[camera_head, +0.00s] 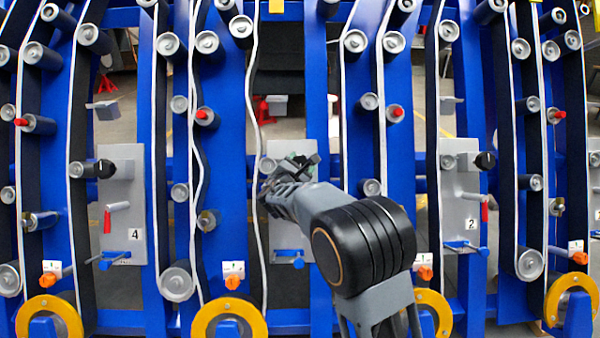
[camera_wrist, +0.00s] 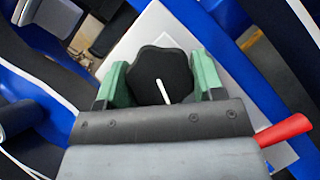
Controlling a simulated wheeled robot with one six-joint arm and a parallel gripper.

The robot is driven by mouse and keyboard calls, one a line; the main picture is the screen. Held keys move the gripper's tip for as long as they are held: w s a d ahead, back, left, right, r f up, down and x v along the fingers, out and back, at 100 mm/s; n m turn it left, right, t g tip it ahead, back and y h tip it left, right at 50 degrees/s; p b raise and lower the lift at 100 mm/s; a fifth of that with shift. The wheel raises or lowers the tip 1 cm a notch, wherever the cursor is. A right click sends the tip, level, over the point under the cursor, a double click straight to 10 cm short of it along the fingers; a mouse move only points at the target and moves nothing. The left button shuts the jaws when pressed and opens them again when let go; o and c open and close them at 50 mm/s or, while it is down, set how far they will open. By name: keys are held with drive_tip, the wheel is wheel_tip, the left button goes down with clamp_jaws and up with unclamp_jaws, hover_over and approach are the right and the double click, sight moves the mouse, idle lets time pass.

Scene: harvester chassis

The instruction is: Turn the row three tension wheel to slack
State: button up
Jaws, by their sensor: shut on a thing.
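In the wrist view, a black lobed tension wheel (camera_wrist: 160,70) with a white pointer line sits between the green fingers of my gripper (camera_wrist: 162,78). The fingers are shut on its two sides. The pointer slants slightly, its lower end to the right. In the head view, my gripper (camera_head: 297,163) is at the top of a grey panel (camera_head: 290,232) between panels 4 and 2. My arm and gripper hide the wheel and any number on this panel there.
Panel 4 (camera_head: 122,170) at left and panel 2 (camera_head: 462,185) at right carry similar black wheels. A red handle (camera_wrist: 284,130) is close right of my gripper. White-edged belts (camera_head: 254,130), some wavy, run over rollers. Blue uprights (camera_head: 315,80) flank the panel.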

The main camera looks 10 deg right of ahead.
drive_tip(key=shift+n+t+y+b, duration=0.3)
drive_tip(key=shift+n+t+b, duration=0.1)
drive_tip(key=shift+n, duration=0.4)
drive_tip(key=o, duration=0.9)
drive_tip(key=shift+p+v, duration=1.7)
drive_tip(key=shift+v, duration=5.2)
